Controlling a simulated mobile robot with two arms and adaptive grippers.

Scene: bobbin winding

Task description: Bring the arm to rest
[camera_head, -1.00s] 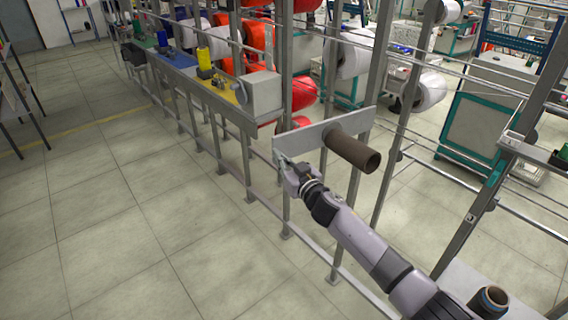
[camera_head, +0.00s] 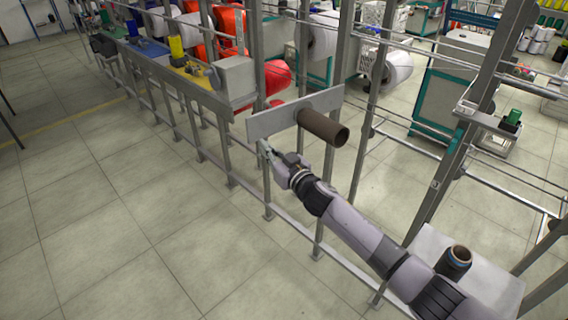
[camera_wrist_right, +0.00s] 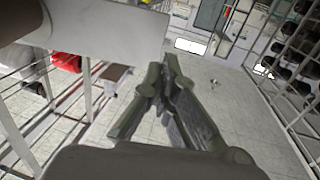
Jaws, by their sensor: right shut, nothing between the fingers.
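My right arm reaches in from the lower right in the head view. Its gripper (camera_head: 265,150) is shut and empty, just below the left end of a grey metal plate (camera_head: 262,124). A brown cardboard tube (camera_head: 324,128) sticks out from that plate, to the right of the gripper. In the right wrist view my gripper (camera_wrist_right: 169,68) has its fingertips together, with the plate (camera_wrist_right: 110,32) close by at the upper left. I cannot tell whether the fingers touch the plate. My left gripper is not in view.
A grey shelf (camera_head: 485,289) at the lower right carries a dark bobbin (camera_head: 455,262). Metal frame posts (camera_head: 330,165) stand around the plate. Red spools (camera_head: 274,76) and white spools (camera_head: 397,68) sit behind the rails. The tiled floor (camera_head: 110,235) at left is clear.

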